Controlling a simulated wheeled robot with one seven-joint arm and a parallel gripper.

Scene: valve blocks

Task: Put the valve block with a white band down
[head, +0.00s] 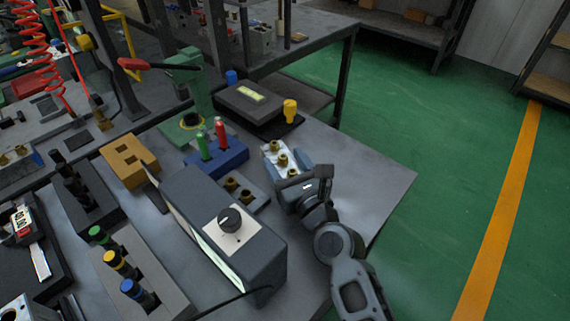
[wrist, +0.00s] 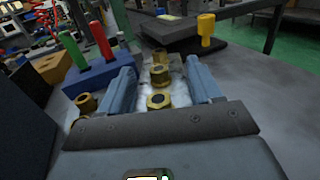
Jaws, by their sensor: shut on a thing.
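My gripper (head: 284,165) is over the right part of the grey workbench (head: 375,175). In the wrist view its two blue-grey fingers (wrist: 164,78) stand on either side of a pale valve block (wrist: 180,92) and are shut on it. The block has several brass fittings in a row on top and also shows in the head view (head: 269,149). Its top looks whitish; I cannot make out a separate white band. Its underside is hidden, so I cannot tell whether it touches the bench.
A grey valve block (head: 258,194) with brass fittings lies left of my gripper. Close by are a blue holder (head: 232,160) with red and green handles, a dark box with a knob (head: 262,258), and a yellow-handled tool (head: 290,110). Bench is clear to the right.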

